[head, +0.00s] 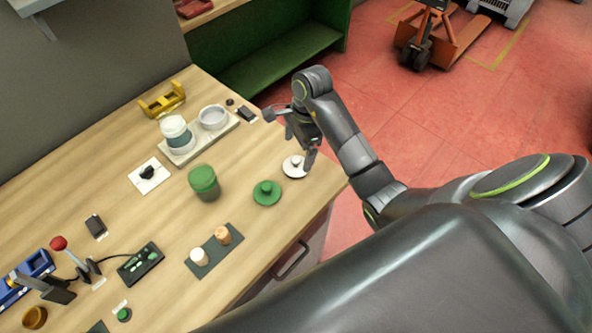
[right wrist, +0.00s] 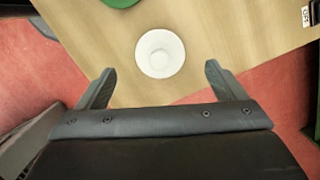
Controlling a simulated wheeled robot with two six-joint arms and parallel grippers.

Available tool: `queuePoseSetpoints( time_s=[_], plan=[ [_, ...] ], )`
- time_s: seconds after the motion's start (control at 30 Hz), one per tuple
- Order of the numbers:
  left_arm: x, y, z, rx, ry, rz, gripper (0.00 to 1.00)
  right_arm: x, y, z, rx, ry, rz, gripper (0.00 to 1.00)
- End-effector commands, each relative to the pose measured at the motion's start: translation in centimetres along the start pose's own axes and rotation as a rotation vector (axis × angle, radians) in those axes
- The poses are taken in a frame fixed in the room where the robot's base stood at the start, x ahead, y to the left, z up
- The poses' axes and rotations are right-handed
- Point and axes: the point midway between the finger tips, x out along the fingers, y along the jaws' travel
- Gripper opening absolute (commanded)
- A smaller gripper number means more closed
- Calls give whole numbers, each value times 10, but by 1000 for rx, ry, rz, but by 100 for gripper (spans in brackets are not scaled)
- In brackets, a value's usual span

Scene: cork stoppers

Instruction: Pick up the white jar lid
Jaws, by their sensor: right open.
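The white jar lid (head: 293,167) is a round disc with a small knob, lying flat on the wooden table near its right corner. In the right wrist view the lid (right wrist: 160,53) lies ahead of the fingertips, roughly centred between them. My right gripper (head: 299,150) is above the lid, with one finger overlapping it in the head view. In the right wrist view my right gripper (right wrist: 156,80) is open and empty, its two fingers spread wider than the lid. My left gripper is not in view.
A green lid (head: 267,193) lies beside the white one, and a green jar (head: 204,182) stands further left. A tray (head: 217,138) holds a white-topped jar (head: 176,133) and a white dish (head: 213,117). The table edge is close to the lid.

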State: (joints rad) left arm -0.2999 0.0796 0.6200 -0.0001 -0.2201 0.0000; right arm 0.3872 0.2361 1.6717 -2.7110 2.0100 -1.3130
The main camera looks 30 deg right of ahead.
Motion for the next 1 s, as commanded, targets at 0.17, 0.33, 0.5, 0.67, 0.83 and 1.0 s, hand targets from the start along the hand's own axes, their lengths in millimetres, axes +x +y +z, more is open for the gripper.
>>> queuePoseSetpoints(
  time_s=[0.17, 0.33, 0.5, 0.67, 0.83, 1.0],
  plan=[
    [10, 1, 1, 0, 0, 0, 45, 13, 0, 0, 0, 0, 1, 90],
    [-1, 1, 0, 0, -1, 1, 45, 30, 2, 0, 2, -1, 6, 90],
    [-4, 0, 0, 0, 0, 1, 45, 50, 1, -1, 1, 0, 2, 90],
    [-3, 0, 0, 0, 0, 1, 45, 56, 0, -2, 0, 1, 0, 90],
    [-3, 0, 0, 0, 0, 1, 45, 56, 0, -2, 0, 1, 0, 85],
    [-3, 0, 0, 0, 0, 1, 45, 55, 0, -2, 0, 1, -1, 63]
  ],
)
